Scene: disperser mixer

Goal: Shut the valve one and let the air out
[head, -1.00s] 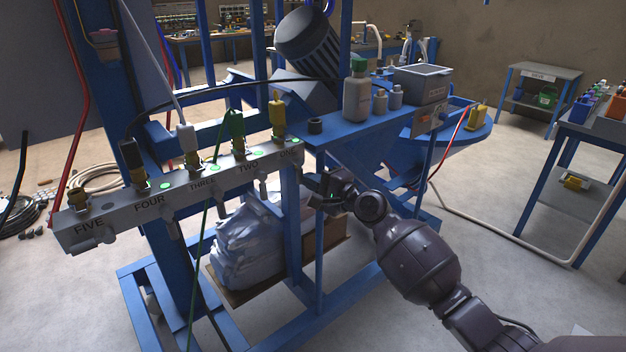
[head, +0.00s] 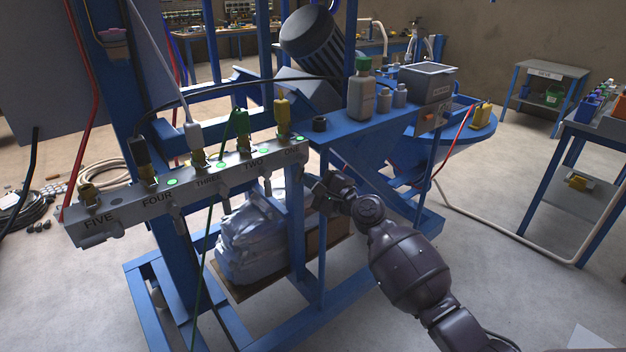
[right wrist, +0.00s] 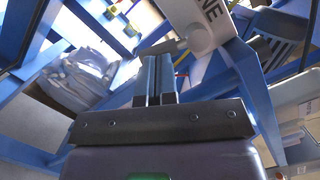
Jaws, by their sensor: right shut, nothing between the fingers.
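The grey valve manifold (head: 128,205) runs along the blue frame, with labels from FIVE at the left to ONE at the right. Valve one is at the right end, with a yellow fitting (head: 283,118) on top and a green light near it. My right gripper (head: 314,188) is just below and right of that end. In the right wrist view, my fingers (right wrist: 158,78) are together and empty. A grey valve handle (right wrist: 160,48) juts from the manifold end (right wrist: 203,22), just beyond the fingertips; contact cannot be told. My left gripper is out of view.
Bottles (head: 361,92) and a grey box (head: 428,82) stand on the blue shelf above my right arm. A wrapped bag (head: 250,240) lies low inside the frame. A green hose (head: 207,245) hangs before the manifold.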

